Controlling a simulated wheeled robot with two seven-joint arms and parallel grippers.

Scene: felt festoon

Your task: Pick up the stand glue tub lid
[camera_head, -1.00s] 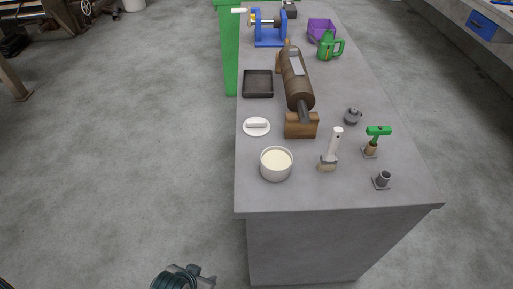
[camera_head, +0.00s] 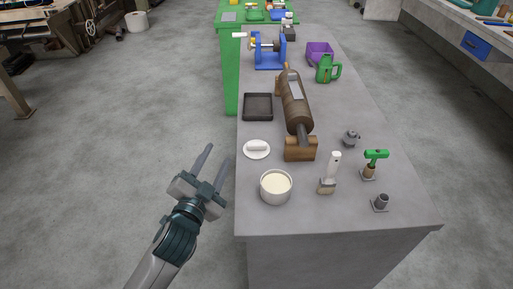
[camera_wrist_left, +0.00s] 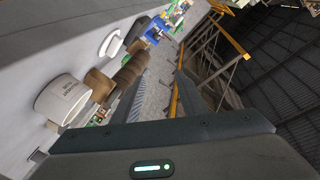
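The glue tub lid (camera_head: 257,149) is a white round disc with a raised bar handle. It lies flat on the grey bench near its left edge. The white glue tub (camera_head: 276,189) stands open in front of it, with cream contents. In the left wrist view the lid (camera_wrist_left: 109,43) is at upper left, and the tub (camera_wrist_left: 62,102), with lettering on its side, is at left. My left gripper (camera_head: 215,155) is open and empty, left of the lid and beyond the bench edge, not touching it. My right gripper is not in view.
A dark tray (camera_head: 258,107) lies behind the lid. A brown cylinder on a wooden block (camera_head: 301,149) stands to its right. A white-handled brush (camera_head: 332,173) stands right of the tub. Left of the bench is open floor.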

